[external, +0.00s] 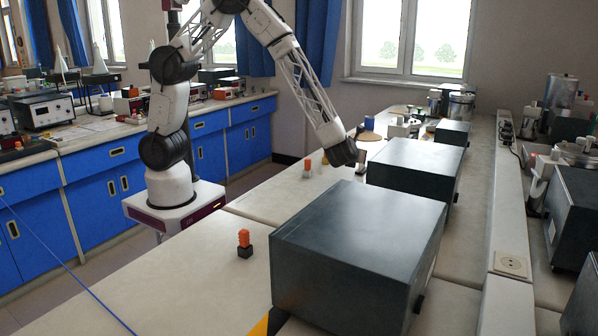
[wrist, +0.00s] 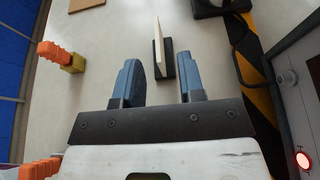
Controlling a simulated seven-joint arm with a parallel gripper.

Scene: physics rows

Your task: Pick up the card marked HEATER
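A thin pale card (wrist: 157,40) stands upright in a dark holder (wrist: 168,66) in the wrist view. It is seen nearly edge-on, so no marking can be read. My gripper (wrist: 159,84) is open, with its two blue fingers apart and nothing held. The card and holder lie just ahead of the gap between the fingers, closer to the middle than to either finger. In the external view my gripper (external: 358,158) is low over the bench, beside the middle dark box. The card cannot be told apart there.
Dark boxes (external: 360,240) line the bench's right side; one (wrist: 296,65) stands right of my gripper, past yellow-black tape (wrist: 262,95). An orange piece on a yellow base (wrist: 72,63) is at left. Another orange-topped piece (external: 244,240) stands nearer the camera. Bench between is clear.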

